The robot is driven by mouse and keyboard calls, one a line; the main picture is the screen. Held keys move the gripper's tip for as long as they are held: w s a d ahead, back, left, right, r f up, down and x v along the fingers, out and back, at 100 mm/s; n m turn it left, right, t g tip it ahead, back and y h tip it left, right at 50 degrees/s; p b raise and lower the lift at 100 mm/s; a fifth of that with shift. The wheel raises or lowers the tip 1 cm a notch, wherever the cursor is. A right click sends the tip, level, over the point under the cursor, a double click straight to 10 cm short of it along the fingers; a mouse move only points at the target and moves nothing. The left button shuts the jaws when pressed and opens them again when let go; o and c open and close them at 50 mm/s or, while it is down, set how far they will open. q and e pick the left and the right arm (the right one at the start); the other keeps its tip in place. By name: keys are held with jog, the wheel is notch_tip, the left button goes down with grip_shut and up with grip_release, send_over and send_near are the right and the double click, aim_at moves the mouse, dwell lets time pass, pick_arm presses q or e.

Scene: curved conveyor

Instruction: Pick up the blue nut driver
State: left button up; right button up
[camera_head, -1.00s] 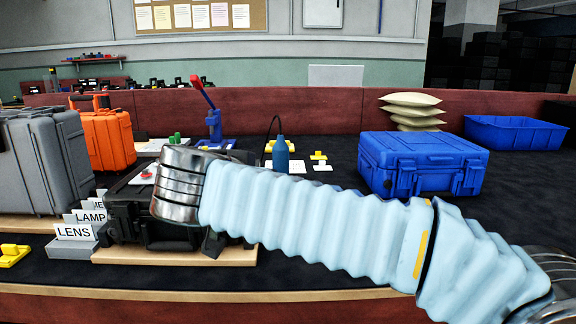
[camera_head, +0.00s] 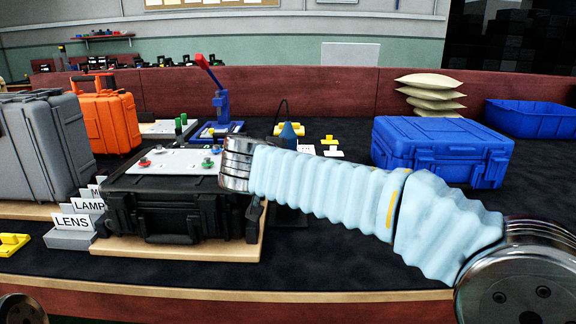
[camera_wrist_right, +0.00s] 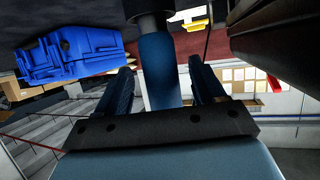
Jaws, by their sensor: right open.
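The blue nut driver (camera_head: 288,131) stands upright near the middle of the bench in the head view, with a dark cable looped above it. My right forearm hides its lower part. In the right wrist view the blue handle of the nut driver (camera_wrist_right: 158,72) runs between the two fingers, with a dark collar at its top. My right gripper (camera_wrist_right: 160,82) is open, with one finger on each side of the handle and gaps visible. The right gripper's fingers are hidden in the head view. My left gripper is out of view.
A blue case (camera_head: 440,150) stands right of the nut driver. A blue press with a red lever (camera_head: 221,105) stands behind the black case. Yellow and white pieces (camera_head: 331,146) lie beside the driver.

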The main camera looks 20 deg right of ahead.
jog(key=x, duration=0.3)
jog(key=shift+w+d+f+p, duration=0.15)
jog(key=shift+w+p, duration=0.1)
jog(key=shift+p, duration=0.05)
jog(key=shift+c, duration=0.3)
grip_shut()
notch_tip(320, 180, up, 16)
jog(key=p, duration=0.3)
notch_tip(320, 180, up, 11)
jog(key=p, duration=0.3)
